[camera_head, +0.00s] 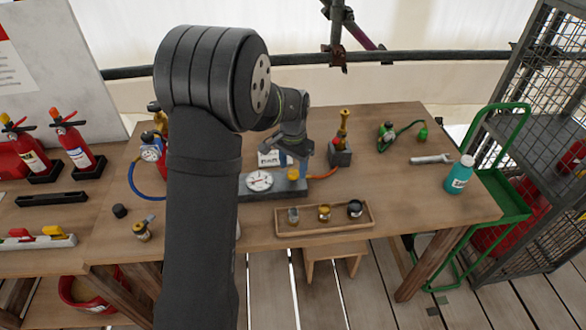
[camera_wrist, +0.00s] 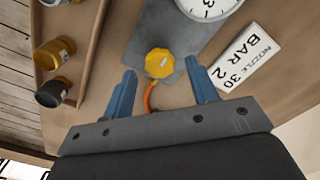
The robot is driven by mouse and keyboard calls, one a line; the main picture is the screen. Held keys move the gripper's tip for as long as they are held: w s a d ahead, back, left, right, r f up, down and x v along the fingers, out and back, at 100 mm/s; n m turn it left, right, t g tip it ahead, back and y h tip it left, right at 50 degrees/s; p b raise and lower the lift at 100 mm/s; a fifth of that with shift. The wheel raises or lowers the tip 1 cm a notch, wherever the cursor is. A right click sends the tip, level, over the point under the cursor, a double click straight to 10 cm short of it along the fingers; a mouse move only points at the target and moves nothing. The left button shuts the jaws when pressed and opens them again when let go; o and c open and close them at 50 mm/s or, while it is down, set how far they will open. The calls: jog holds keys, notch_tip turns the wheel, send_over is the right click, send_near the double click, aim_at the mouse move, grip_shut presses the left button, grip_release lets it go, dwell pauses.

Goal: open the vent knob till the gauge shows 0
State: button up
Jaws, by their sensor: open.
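The yellow vent knob (camera_wrist: 160,63) sits on a grey plate and lies between my blue fingers in the wrist view, seen slightly beyond their tips. It also shows small in the head view (camera_head: 293,174). My gripper (camera_wrist: 160,76) is open, one finger on each side of the knob with a gap to both. In the head view my gripper (camera_head: 294,162) points down just over the knob. The round white gauge (camera_head: 260,180) is left of the knob in the head view; its needle is too small to read. In the wrist view the gauge (camera_wrist: 208,6) is cut off by the top edge.
A label reading NOZZLE BAR (camera_wrist: 242,58) is beside the plate. An orange hose (camera_head: 324,173) runs right from the plate to a brass-topped fitting (camera_head: 342,150). A wooden tray (camera_head: 338,226) with small jars stands in front.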

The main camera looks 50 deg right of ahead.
jog(key=shift+f, duration=0.8)
jog(key=c, duration=1)
jog(key=shift+o, duration=0.2)
jog(key=shift+n, duration=0.4)
jog(key=n, duration=1.1)
jog(key=shift+n, duration=0.3)
